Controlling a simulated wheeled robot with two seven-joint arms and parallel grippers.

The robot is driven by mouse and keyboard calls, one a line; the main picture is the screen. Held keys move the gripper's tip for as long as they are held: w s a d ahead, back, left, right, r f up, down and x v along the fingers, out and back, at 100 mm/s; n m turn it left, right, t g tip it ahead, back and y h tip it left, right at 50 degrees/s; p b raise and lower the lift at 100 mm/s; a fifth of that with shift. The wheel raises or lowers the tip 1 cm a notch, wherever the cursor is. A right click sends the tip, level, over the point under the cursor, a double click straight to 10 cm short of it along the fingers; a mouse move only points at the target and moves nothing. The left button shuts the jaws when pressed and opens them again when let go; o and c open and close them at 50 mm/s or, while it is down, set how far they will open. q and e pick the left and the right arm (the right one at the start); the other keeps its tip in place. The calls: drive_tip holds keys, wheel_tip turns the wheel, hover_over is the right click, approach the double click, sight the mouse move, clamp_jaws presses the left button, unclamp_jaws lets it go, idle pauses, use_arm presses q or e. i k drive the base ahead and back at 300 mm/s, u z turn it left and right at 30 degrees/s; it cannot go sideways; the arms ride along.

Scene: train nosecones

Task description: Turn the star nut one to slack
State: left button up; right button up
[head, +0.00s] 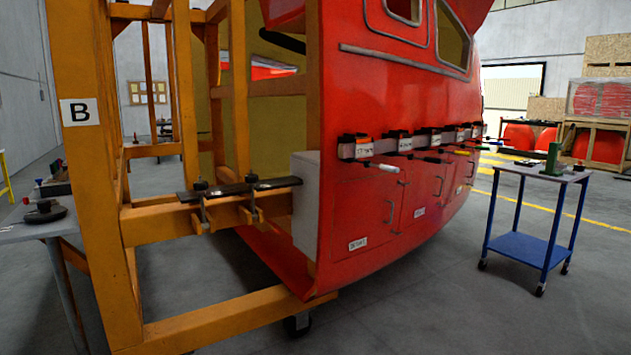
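A dark clamp bar (240,189) lies across an orange beam of the frame, beside the red nosecone (385,200). Two dark knobs that look like star nuts stand on the bar: a left one (200,184) and a right one (251,178). Threaded rods and hooked pieces hang below them at the beam. They are too small to tell which is star nut one, or how tight either is. Neither of my grippers is in view.
The orange frame (83,190) with a "B" label stands at left. A grey side table (35,228) holds tools behind it. A blue trolley (528,248) stands at right. Several black holders with handles line the nosecone. The floor (400,310) in front is clear.

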sight(251, 179)
drive_tip(key=z, duration=0.1)
drive_tip(key=i, duration=1.2)
drive_tip(key=u, duration=0.25)
